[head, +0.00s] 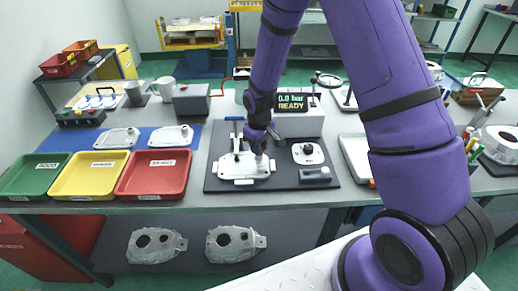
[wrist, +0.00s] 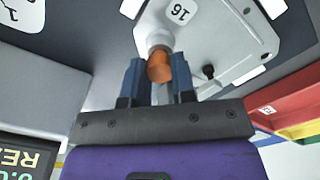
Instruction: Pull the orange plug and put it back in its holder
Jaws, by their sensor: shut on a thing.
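The orange plug (wrist: 159,66) is between the blue fingers of my gripper (wrist: 158,84) in the wrist view, and the gripper is shut on it. The plug's far end meets a pale round neck (wrist: 154,38) at the edge of the light casting (wrist: 222,45) marked 16. I cannot tell how deep it sits there. In the head view the casting (head: 240,172) lies on a dark board (head: 285,183), with my gripper (head: 262,148) low over its right side. The plug is hidden there. I cannot make out the plug's holder for certain.
A grey block (head: 315,174) and a light plate (head: 308,153) with a dark knob are right of the casting. A tester (head: 298,118) showing 0.0 bar READY stands behind. Red (head: 153,195), yellow and green trays are left. A clamp (head: 236,135) stands by the casting.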

